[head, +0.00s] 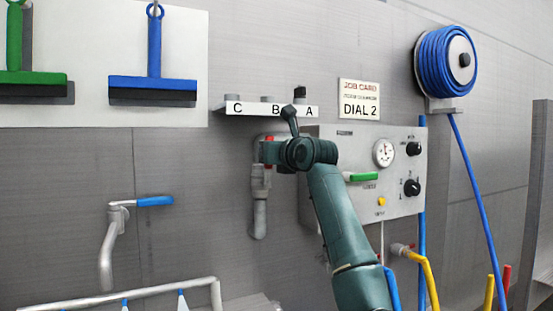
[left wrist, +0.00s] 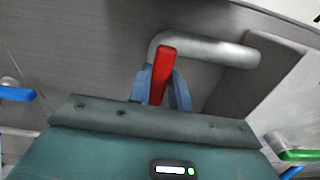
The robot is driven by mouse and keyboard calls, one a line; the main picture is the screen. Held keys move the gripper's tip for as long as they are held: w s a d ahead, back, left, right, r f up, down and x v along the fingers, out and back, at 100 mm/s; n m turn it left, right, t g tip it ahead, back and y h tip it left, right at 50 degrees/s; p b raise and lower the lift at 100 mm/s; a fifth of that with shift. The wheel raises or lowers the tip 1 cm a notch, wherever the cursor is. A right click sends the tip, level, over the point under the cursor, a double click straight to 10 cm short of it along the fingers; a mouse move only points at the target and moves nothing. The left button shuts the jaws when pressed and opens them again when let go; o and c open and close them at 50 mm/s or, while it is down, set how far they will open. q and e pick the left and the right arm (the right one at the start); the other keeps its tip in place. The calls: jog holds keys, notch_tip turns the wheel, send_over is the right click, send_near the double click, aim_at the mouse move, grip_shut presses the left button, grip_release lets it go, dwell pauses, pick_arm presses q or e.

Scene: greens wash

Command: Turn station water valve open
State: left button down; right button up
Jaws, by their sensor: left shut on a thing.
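A red valve handle (left wrist: 164,72) sits between the blue fingers of my left gripper (left wrist: 160,88) in the left wrist view, in front of a grey bent pipe (left wrist: 215,50). The gripper is shut on the handle. In the head view my left gripper (head: 276,153) is at the pipe left of the control panel. A little of the red handle (head: 268,149) shows beside it; my wrist and gripper hide most of it and the fingertips. My right gripper is not in view.
The control panel (head: 402,205) with a gauge, black knobs and a green lever (head: 362,177) is close right of my wrist. A labelled shelf (head: 255,109) is just above. A blue-handled tap (head: 155,201) is at left. A blue hose reel (head: 446,62) hangs at right.

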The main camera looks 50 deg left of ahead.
pick_arm(q)
jog(key=shift+s+n, duration=0.2)
jog(key=shift+n, duration=0.1)
jog(key=c, duration=1.3)
grip_release()
jog(key=b+v, duration=0.3)
jog(key=v, duration=1)
jog(key=shift+s, duration=0.1)
